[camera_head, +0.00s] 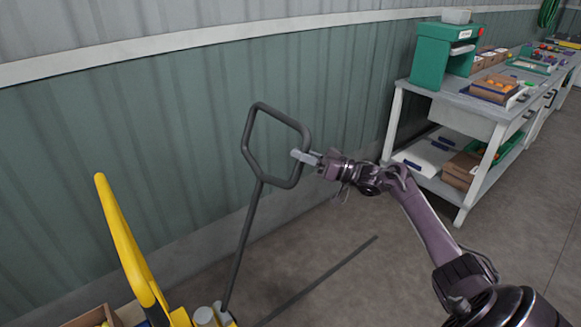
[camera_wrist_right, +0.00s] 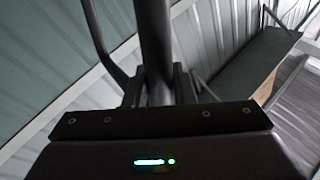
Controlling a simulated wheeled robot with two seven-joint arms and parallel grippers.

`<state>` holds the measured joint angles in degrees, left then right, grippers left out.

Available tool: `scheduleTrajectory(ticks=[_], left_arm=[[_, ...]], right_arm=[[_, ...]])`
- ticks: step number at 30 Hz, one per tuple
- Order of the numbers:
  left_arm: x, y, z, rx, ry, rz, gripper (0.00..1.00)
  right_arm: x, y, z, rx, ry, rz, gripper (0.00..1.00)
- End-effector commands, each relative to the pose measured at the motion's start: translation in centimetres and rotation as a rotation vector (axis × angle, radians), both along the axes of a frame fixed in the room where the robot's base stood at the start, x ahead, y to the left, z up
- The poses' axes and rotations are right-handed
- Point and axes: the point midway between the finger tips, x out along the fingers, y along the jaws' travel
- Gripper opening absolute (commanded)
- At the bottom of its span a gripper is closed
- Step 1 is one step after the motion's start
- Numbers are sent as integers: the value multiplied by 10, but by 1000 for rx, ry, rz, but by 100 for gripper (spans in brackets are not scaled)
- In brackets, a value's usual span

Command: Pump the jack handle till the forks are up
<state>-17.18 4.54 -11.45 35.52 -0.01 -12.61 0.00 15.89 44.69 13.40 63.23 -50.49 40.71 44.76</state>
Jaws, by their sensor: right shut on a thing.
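The dark grey jack handle (camera_head: 241,240) rises from the yellow pallet jack at the bottom of the head view, leaning a little to the right, with a loop grip at its top. My right gripper (camera_head: 302,156) is shut on the right side of the loop. In the right wrist view the handle's bar (camera_wrist_right: 155,45) runs up between the fingers of my gripper (camera_wrist_right: 157,85). The yellow jack body (camera_head: 180,316) shows only in part at the bottom edge. The forks are not clearly in view. My left gripper is not in view.
A yellow curved bar (camera_head: 125,240) stands left of the handle. A cardboard box (camera_head: 92,317) is at the bottom left. A workbench (camera_head: 455,98) with a green machine (camera_head: 440,58) and trays stands at the right. The ribbed wall (camera_head: 120,130) is behind the handle.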

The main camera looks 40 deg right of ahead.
Motion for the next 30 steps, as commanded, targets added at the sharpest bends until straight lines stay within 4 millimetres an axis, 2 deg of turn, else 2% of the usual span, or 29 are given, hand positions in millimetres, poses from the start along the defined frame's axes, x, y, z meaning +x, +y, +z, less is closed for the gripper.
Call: scheduleTrajectory(ticks=[1,10,11,15,23,26,30], left_arm=[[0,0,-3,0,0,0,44],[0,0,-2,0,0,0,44],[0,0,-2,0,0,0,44],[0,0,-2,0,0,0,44],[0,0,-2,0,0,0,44],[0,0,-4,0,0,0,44],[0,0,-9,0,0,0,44]], right_arm=[[-1,0,-8,5,16,3,0],[-1,-1,-6,8,14,4,0],[-1,-1,-5,8,14,4,26],[-1,-1,-4,7,10,3,43],[-1,-3,-2,6,4,1,43],[-8,-8,-5,6,5,-1,43],[-27,-19,-12,5,9,0,43]])
